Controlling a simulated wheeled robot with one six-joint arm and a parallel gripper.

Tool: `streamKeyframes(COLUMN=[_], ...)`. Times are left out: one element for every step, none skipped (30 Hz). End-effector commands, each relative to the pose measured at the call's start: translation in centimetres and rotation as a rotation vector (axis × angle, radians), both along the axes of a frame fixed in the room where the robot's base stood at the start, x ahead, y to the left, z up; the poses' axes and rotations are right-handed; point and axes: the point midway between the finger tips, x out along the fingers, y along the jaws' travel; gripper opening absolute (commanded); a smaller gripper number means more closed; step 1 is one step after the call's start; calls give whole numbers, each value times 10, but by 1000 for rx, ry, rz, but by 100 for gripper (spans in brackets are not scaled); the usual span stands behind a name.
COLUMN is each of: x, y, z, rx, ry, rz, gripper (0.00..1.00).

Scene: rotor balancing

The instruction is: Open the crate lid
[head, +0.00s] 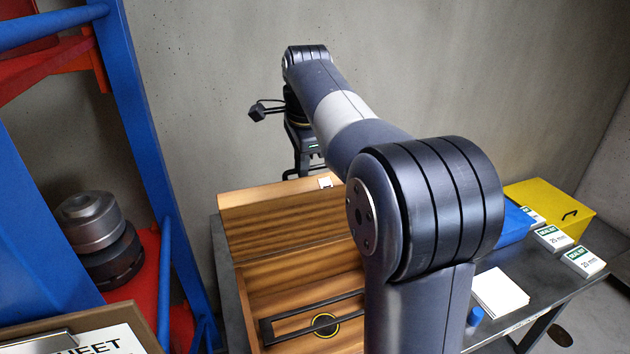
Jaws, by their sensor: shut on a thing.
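The wooden crate (246,312) stands on a dark table at the centre. Its lid (270,232) is raised at the back, with its striped face towards me, so the crate is open. My gripper (301,170) is at the far top edge of the lid, shut on the lid there. The exact contact of the fingers is small and partly hidden behind the lid edge. Inside the crate lies a dark frame (290,339) with a yellow-ringed round part (325,325). My own arm hides the right side of the crate and lid.
A blue rack (140,125) with metal cylinders (93,222) stands at left. At right are a yellow box (550,205), a blue box (515,225), several white labelled boxes (584,261), a white pad (499,291) and a blue-capped item (475,316). A concrete wall closes the back.

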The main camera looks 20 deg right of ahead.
Motion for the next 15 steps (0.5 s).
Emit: streamKeyframes(x=[11, 16, 23, 29, 34, 40, 45, 49, 55, 59, 64, 69, 72, 76, 81], y=[1, 1, 1, 1, 1, 2, 2, 2, 2, 2, 2, 2, 3, 3, 3], z=[-8, -8, -6, -6, -5, -5, -5, -4, -4, -4, -4, -4, -5, -5, -5], rx=[0, 0, 0, 0, 0, 0, 0, 0, 0, 0, 0, 0, 0, 0, 0], ry=[18, 19, 20, 20, 19, 21, 21, 21, 22, 23, 23, 22, 24, 24, 24], rz=[1, 1, 0, 0, 0, 0, 0, 0, 0, 0, 0, 0, 0, 0, 0], gripper=[0, 0, 0, 0, 0, 0, 0, 0, 0, 0, 0, 0, 0, 0, 0])
